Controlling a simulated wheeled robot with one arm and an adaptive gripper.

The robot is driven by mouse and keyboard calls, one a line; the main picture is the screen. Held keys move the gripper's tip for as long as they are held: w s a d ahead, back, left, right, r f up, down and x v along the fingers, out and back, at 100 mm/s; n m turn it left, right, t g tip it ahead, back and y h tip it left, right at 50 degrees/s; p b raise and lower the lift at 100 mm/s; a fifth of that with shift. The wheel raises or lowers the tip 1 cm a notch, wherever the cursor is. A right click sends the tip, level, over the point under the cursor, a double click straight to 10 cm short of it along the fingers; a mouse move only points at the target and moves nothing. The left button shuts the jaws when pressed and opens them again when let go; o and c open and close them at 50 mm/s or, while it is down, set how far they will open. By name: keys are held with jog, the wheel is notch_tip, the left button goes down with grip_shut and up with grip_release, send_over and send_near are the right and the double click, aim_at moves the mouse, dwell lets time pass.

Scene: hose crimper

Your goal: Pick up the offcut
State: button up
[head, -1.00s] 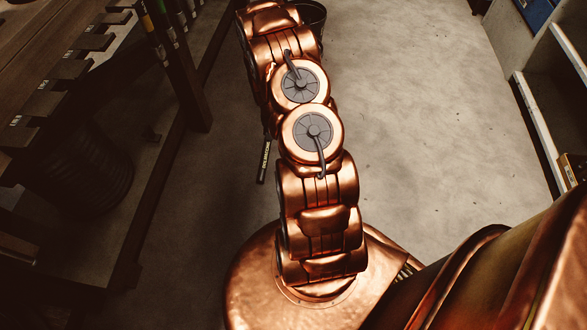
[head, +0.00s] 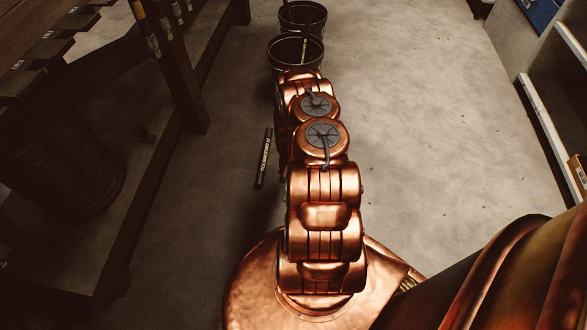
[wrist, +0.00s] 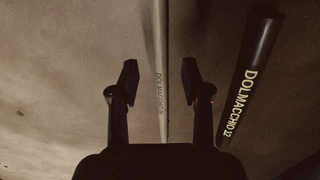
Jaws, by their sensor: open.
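Two lettered hose pieces show in the wrist view, and I cannot tell which one is the offcut. A thin grey hose piece (wrist: 160,55) runs lengthwise between the fingers of my gripper (wrist: 159,78), with clear gaps on both sides. A thicker black hose piece (wrist: 250,80) with pale lettering lies tilted to the right, outside the right finger. A black lettered piece (head: 264,158) lies on the floor left of my arm in the head view. My gripper is open and empty. It is hidden behind my arm in the head view.
Two dark buckets (head: 296,53) stand on the floor beyond my arm; a thin stick (head: 305,48) shows in the nearer one. A dark bench frame (head: 180,90) stands at left, a pale shelf unit (head: 545,135) at right. The floor (head: 430,110) right of my arm is clear.

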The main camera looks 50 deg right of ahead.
notch_tip(320, 180, down, 6)
jog(key=shift+r+b, duration=0.1)
jog(key=shift+b, duration=1.1)
jog(key=shift+c, duration=0.4)
grip_shut()
